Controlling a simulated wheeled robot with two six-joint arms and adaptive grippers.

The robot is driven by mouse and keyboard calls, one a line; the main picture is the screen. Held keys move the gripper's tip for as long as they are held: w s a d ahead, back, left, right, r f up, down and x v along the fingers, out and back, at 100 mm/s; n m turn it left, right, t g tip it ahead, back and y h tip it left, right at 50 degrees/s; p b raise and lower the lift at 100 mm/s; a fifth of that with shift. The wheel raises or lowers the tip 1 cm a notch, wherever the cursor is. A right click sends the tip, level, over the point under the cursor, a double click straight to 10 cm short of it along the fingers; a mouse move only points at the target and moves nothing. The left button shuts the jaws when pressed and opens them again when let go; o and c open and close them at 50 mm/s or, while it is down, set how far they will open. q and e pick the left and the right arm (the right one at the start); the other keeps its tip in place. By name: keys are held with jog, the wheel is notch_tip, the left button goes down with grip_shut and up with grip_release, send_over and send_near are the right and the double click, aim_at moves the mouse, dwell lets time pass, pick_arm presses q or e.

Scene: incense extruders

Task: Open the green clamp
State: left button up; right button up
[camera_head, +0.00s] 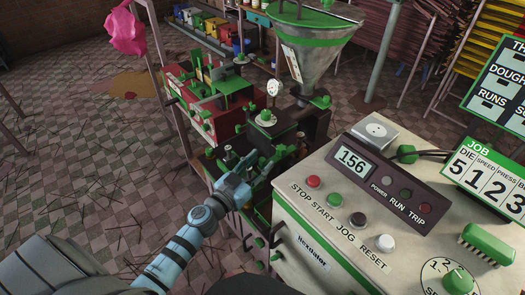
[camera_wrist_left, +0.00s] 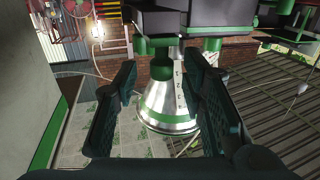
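My left gripper (camera_head: 247,172) reaches in from the lower left to the dark extruder head (camera_head: 284,135), below the metal hopper (camera_head: 316,62). In the left wrist view its two fingers (camera_wrist_left: 163,108) are wide apart with nothing gripped. A short green cylindrical part (camera_wrist_left: 161,68) shows between and beyond the fingers, in front of the silver hopper (camera_wrist_left: 158,100); no contact is visible. Several green parts sit around the extruder head, and I cannot tell for sure which is the clamp. My gripper hides some of them. My right gripper is not in view.
The control panel (camera_head: 343,185), with its 156 display and buttons, stands right of my gripper. A red machine with green fittings (camera_head: 212,112) stands behind it. A pink cloth (camera_head: 125,30) hangs on a post.

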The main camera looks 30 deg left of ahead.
pick_arm(q)
jog(key=shift+w+d+f, duration=0.1)
jog(key=shift+w+f, duration=0.05)
jog(key=shift+w, duration=0.85)
grip_shut()
